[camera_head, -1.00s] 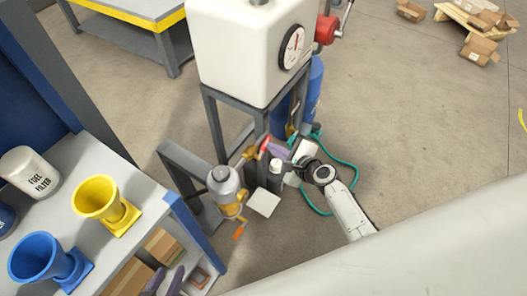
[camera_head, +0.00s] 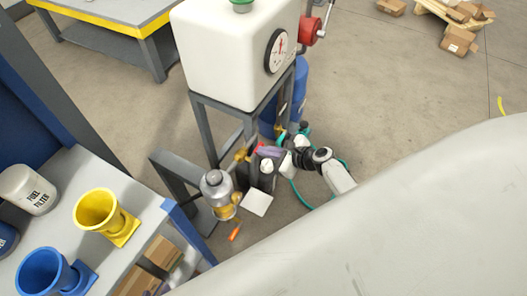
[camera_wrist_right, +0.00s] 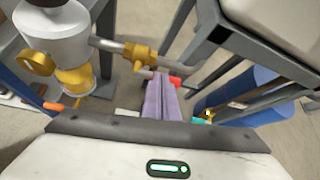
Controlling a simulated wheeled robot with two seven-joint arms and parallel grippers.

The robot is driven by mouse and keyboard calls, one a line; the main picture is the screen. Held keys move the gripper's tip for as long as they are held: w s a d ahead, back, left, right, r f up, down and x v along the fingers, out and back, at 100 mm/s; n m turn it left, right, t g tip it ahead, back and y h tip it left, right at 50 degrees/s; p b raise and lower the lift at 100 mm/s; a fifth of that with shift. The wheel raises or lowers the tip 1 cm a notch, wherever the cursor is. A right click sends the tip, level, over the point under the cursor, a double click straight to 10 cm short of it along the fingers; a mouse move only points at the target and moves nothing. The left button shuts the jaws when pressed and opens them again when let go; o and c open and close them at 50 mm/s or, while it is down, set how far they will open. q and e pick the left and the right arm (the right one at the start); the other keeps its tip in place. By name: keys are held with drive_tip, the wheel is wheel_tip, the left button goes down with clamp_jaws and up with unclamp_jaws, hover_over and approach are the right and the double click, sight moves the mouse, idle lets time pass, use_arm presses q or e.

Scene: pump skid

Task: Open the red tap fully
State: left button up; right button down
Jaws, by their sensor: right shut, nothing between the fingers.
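The red tap (camera_head: 259,148) is on the brass valve below the white tank in the head view, partly covered by my right gripper (camera_head: 270,152). In the right wrist view its red end (camera_wrist_right: 175,82) shows just beyond and right of the purple fingertips. The brass valve body (camera_wrist_right: 141,54) sits on a grey pipe to the left. My right gripper (camera_wrist_right: 165,98) is shut and empty, its fingers beside or against the tap; contact is not clear.
The white tank (camera_head: 225,55) stands on a grey frame (camera_head: 201,125). A glass-bowl filter (camera_head: 216,188) with an orange lever (camera_head: 235,232) is left of the tap. A blue cylinder (camera_head: 300,85) stands behind. A shelf with funnels (camera_head: 100,212) is at left.

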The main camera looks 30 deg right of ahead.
drive_tip(key=shift+s+a+f, duration=0.15)
drive_tip(key=shift+a, duration=0.05)
drive_tip(key=d+p+v, duration=0.1)
drive_tip(key=p+v, duration=0.4)
drive_tip(key=v, duration=0.9)
drive_tip(key=shift+w+d, duration=0.3)
drive_tip(key=shift+w, duration=0.1)
